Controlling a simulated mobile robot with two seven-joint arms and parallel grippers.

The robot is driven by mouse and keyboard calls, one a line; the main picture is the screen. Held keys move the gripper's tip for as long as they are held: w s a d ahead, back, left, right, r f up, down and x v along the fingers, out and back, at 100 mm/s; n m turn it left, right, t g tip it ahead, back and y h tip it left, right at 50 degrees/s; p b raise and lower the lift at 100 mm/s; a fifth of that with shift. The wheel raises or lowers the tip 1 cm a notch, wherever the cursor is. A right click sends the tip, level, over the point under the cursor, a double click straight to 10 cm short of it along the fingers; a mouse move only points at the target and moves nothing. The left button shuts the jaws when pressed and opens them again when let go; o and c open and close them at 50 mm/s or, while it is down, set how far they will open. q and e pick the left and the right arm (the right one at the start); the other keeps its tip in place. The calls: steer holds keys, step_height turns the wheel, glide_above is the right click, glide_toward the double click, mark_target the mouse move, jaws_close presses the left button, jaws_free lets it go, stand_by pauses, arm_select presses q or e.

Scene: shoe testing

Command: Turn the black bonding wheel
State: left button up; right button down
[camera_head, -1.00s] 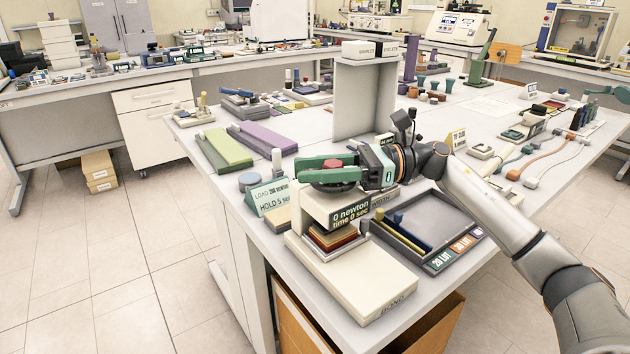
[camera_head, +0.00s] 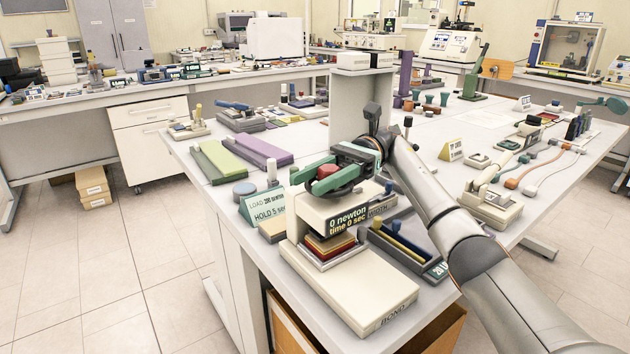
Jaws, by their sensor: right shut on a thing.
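The bonding press (camera_head: 355,295), a cream block marked BOND, stands at the front corner of the table. The black bonding wheel (camera_head: 345,191) with a red hub (camera_head: 327,171) sits on top of the press, partly hidden by green fingers. My right gripper (camera_head: 326,172) is shut on the wheel, its fingers on either side of the red hub. My right arm comes in from the lower right. The press display (camera_head: 348,228) reads "0 newton" and "time 0 sec". A stack of coloured layers (camera_head: 328,247) lies under the press head. My left gripper is not in view.
A sign (camera_head: 263,206) reading "LOAD" and "HOLD 5 sec" stands left of the press. A dark tray (camera_head: 420,262) with blue and yellow pieces lies to the right, partly under my arm. Green and purple slabs (camera_head: 222,163) lie behind left.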

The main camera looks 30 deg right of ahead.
steer(key=shift+g, duration=0.3)
steer(key=shift+c, duration=2.2)
jaws_free()
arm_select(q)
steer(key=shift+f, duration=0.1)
